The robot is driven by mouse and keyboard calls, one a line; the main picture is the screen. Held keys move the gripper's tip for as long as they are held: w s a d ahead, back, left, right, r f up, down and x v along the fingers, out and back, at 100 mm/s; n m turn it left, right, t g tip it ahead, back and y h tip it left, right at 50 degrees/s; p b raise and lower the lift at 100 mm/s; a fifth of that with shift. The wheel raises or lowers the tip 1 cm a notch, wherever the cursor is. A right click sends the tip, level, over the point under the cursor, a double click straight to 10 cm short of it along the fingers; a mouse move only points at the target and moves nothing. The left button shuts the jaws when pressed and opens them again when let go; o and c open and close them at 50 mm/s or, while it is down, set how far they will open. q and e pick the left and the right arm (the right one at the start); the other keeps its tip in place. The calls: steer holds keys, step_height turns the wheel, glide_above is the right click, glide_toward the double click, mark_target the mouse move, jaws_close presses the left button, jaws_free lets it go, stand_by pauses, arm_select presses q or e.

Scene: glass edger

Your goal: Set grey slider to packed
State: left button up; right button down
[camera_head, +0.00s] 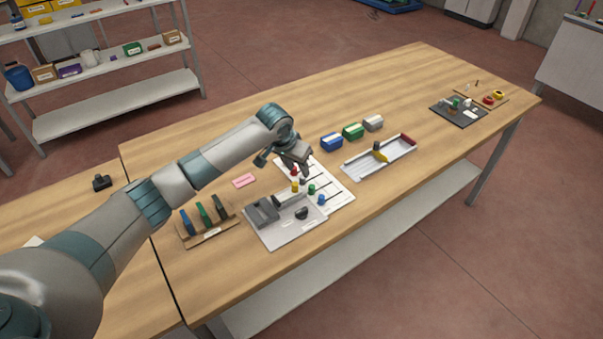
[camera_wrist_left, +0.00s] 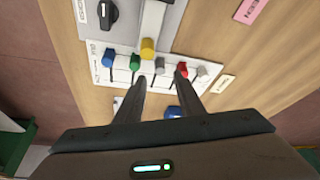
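A white slider board (camera_head: 329,181) lies on the table with several coloured knobs on slots. In the left wrist view the board (camera_wrist_left: 95,60) shows blue, green, yellow, grey and red knobs, plus a paler one (camera_wrist_left: 203,70) at the right. The grey slider knob (camera_wrist_left: 160,66) stands between the fingertips, just beyond them; contact cannot be told. My left gripper (camera_wrist_left: 161,79) is open, its fingers apart over the board. In the head view the left gripper (camera_head: 302,172) hangs over the board's far left part and hides some of it. The slot labels are too small to read.
A grey panel (camera_head: 285,237) with a black knob adjoins the board. A rack of upright tools (camera_head: 207,236) stands left. Blue, green and grey boxes (camera_head: 353,131) stand behind; a white tray (camera_head: 360,167) lies right.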

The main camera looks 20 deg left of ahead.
mark_target(302, 177)
arm_select(q)
steer(key=shift+p+x, duration=0.5)
steer(key=shift+x, duration=2.75)
steer(key=shift+w, duration=0.1)
jaws_close()
